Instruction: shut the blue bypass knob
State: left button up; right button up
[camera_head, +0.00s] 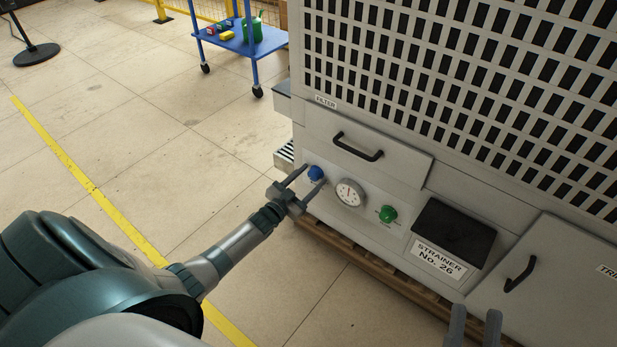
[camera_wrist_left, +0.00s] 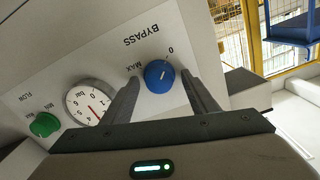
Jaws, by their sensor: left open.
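The blue bypass knob (camera_head: 315,172) sits on the sloped grey panel at the left of the machine. In the left wrist view the knob (camera_wrist_left: 159,76) has a short white mark and lies below an upside-down BYPASS label with 0 and MAX. My left gripper (camera_head: 312,178) is open, its two fingers reaching toward the panel on either side of the knob. In the left wrist view the fingers (camera_wrist_left: 160,88) flank the knob with gaps; contact is not visible. My right gripper (camera_head: 475,318) shows only its two fingers at the bottom edge, apart and empty.
A round gauge (camera_head: 349,192) and a green flow knob (camera_head: 387,214) are right of the blue knob. A drawer with a black handle (camera_head: 357,147) is above. A strainer box (camera_head: 454,232) stands further right. A blue cart (camera_head: 240,42) is behind on open floor.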

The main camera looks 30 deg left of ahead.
pick_arm(q)
jog(key=shift+s, duration=0.2)
jog(key=shift+s, duration=0.2)
jog(key=s+a+p, duration=0.1)
jog(key=s+p, duration=0.2)
jog(key=s, duration=1.3)
jog(key=shift+s+a, duration=0.2)
jog(key=shift+s, duration=0.1)
pick_arm(e)
jog(key=w+d+f+g+h, duration=0.1)
jog(key=w+f+g+h, duration=0.1)
jog(key=f+g, duration=0.5)
notch_tip(320, 180, down, 5)
jog(key=shift+w+r+h, duration=0.15)
jog(key=shift+w+h, duration=0.25)
jog(key=shift+w, duration=0.4)
pick_arm(q)
jog(key=shift+d, duration=0.1)
